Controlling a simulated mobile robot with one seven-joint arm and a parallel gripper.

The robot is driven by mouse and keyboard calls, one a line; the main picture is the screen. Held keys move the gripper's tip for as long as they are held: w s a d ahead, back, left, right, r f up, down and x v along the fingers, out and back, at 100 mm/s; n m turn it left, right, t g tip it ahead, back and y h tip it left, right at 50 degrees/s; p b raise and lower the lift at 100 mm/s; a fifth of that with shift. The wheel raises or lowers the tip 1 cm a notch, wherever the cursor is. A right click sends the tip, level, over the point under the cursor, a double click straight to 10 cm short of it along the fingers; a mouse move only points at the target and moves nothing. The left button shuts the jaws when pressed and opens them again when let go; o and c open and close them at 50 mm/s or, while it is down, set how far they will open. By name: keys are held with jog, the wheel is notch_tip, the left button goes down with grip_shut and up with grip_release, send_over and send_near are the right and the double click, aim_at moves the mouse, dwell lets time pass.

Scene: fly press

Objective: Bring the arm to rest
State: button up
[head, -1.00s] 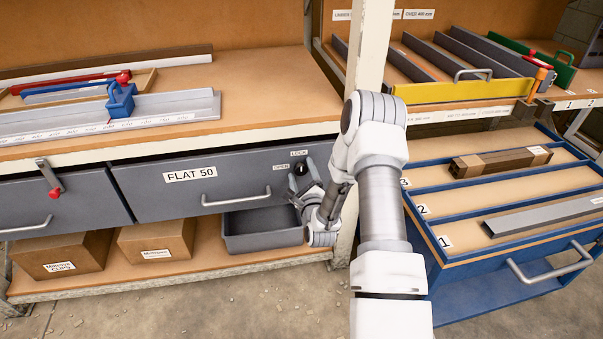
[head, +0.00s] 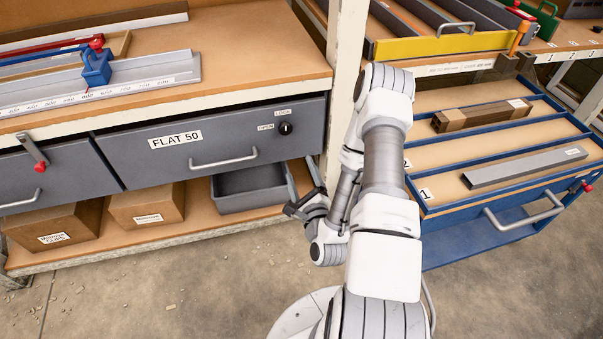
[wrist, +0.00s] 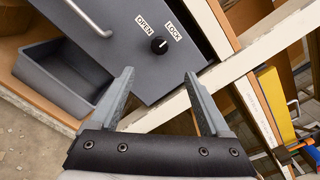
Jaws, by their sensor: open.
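My gripper (head: 303,195) is open and empty. In the head view it hangs low in front of the rack's white post, to the right of the grey bin and below the drawer. In the wrist view my gripper (wrist: 158,88) shows two spread fingers with nothing between them. The grey FLAT 50 drawer (head: 225,135) looks closed. Its black lock knob (head: 285,128), also in the wrist view (wrist: 158,45), stands clear of the fingers. Part of the gripper is hidden by my wrist in the head view.
A grey bin (head: 250,188) and cardboard boxes (head: 145,205) sit on the lower shelf. The white post (head: 345,55) stands close to my arm. A blue trolley (head: 470,222) with metal bars is at the right.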

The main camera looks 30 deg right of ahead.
jog(key=shift+s, duration=0.35)
jog(key=shift+a, duration=0.1)
jog(key=w+a+r+n+g+y, duration=0.1)
jog(key=w+a+r+n+g, duration=0.15)
jog(key=r+n, duration=0.55)
jog(key=w+a+r+n+g+y, duration=0.15)
jog(key=w+r+n+g, duration=0.35)
jog(key=n, duration=0.5)
jog(key=s+a+r+n+g, duration=0.2)
jog(key=s+a+r+n, duration=0.15)
jog(key=s+r, duration=0.4)
jog(key=s+a+r+n+g+p, duration=0.15)
jog(key=s+r+n, duration=0.25)
jog(key=s, duration=0.6)
jog(key=s+a+r+n+g, duration=0.1)
jog(key=s+a+r+n, duration=0.25)
jog(key=s+r, duration=0.4)
notch_tip(320, 180, up, 19)
jog(key=s+d+p, duration=0.1)
jog(key=p, duration=1.9)
jog(key=shift+s+f+y, duration=0.15)
jog(key=shift+s+y, duration=0.15)
jog(key=shift+y, duration=0.15)
